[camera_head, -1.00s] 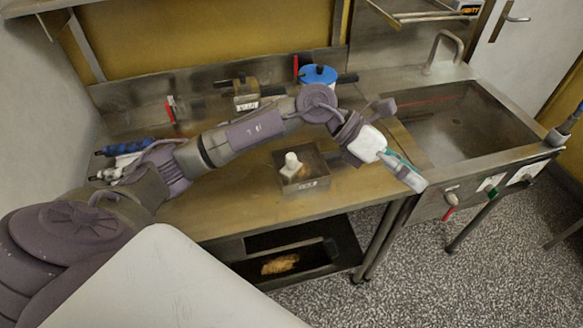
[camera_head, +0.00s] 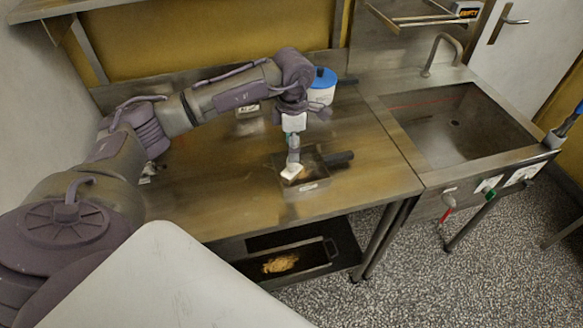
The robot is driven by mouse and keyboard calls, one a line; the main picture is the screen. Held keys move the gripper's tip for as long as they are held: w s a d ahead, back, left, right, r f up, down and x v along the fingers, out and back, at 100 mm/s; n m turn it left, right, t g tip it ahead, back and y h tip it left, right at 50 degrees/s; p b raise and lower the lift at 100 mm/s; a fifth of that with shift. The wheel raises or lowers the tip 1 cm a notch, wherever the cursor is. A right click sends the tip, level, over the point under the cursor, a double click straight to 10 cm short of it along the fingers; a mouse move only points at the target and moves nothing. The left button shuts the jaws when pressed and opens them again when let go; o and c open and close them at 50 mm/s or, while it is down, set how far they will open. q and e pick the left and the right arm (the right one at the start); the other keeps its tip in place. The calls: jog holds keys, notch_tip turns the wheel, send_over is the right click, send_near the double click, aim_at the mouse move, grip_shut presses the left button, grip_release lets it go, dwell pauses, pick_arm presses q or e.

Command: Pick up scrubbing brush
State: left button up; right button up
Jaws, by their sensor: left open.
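No thing shows clearly as the scrubbing brush. A small white object (camera_head: 292,173) sits in a square metal container (camera_head: 308,187) on the steel worktop; I cannot tell what it is. A blue-handled tool (camera_head: 572,117) stands at the sink's right edge, and it may be a brush. My left gripper (camera_head: 293,158) points down over the container, with its fingertips right above or at the white object. It is open; whether it touches the object is unclear. My right gripper is not in view.
A dark handle (camera_head: 340,158) sticks out right of the container. The sink (camera_head: 450,125) lies to the right. A lower shelf holds a tray (camera_head: 325,250) with a tan lump (camera_head: 280,263). The front worktop is clear.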

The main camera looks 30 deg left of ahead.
aim_at(292, 168)
pick_arm(q)
jog(key=shift+f+p, duration=0.45)
jog(key=shift+f, duration=0.1)
notch_tip(292, 168, down, 4)
jog(key=shift+a+r+p, duration=0.15)
jog(key=shift+r+p, duration=0.05)
jog(key=shift+p, duration=0.65)
jog(key=shift+w+f, duration=0.1)
jog(key=shift+f, duration=0.35)
jog(key=shift+c, duration=0.3)
grip_shut()
